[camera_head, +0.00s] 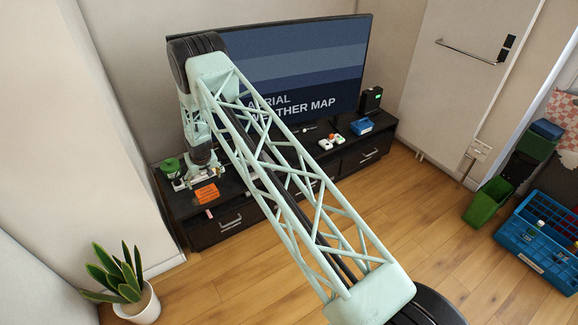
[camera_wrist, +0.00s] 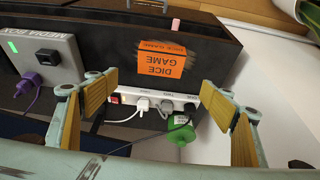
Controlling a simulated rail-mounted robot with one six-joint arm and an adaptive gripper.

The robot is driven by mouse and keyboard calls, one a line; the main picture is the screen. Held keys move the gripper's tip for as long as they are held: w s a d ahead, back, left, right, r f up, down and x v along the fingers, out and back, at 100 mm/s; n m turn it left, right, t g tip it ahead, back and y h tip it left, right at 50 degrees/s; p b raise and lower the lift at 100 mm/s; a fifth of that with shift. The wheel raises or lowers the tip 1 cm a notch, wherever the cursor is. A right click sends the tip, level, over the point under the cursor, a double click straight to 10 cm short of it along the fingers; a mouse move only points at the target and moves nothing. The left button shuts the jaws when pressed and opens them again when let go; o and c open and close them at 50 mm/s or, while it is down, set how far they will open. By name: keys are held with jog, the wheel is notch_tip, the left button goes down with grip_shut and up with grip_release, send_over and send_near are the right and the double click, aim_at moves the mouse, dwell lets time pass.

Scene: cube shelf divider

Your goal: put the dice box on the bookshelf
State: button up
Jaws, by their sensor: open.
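The dice box is an orange box marked "DICE GAME" (camera_wrist: 163,62). It sits on the dark low cabinet, and in the head view it lies near the cabinet's left end (camera_head: 206,194). My gripper (camera_wrist: 158,93) is open and empty, with its two yellow-padded fingers to either side in the wrist view. The box is beyond the fingertips, between their lines and apart from them. In the head view my gripper (camera_head: 197,173) is low over the cabinet, just behind the box, its fingers hard to make out. I cannot identify a bookshelf in either view.
A white power strip (camera_wrist: 178,103) with plugs and cables lies beside the box. A green round item (camera_wrist: 181,136) and a grey media box (camera_wrist: 45,62) are near. A large screen (camera_head: 300,75) stands behind. A small pink item (camera_head: 209,213) lies at the cabinet's front edge.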

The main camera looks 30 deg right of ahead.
jog(key=w+r+v, duration=0.1)
jog(key=w+v, duration=0.2)
jog(key=v, duration=1.4)
jog(key=w+r+v, duration=0.1)
jog(key=w+v, duration=0.1)
jog(key=v, duration=1.5)
jog(key=s+r, duration=0.8)
jog(key=r, duration=0.3)
jog(key=s+r, duration=0.9)
jog(key=r, duration=0.2)
jog(key=s+r, duration=0.7)
jog(key=s, duration=0.6)
jog(key=s+r, duration=0.7)
jog(key=s, duration=0.7)
jog(key=s+f, duration=0.1)
jog(key=s, duration=2.4)
jog(key=shift+g, duration=0.3)
jog(key=shift+s+f, duration=0.1)
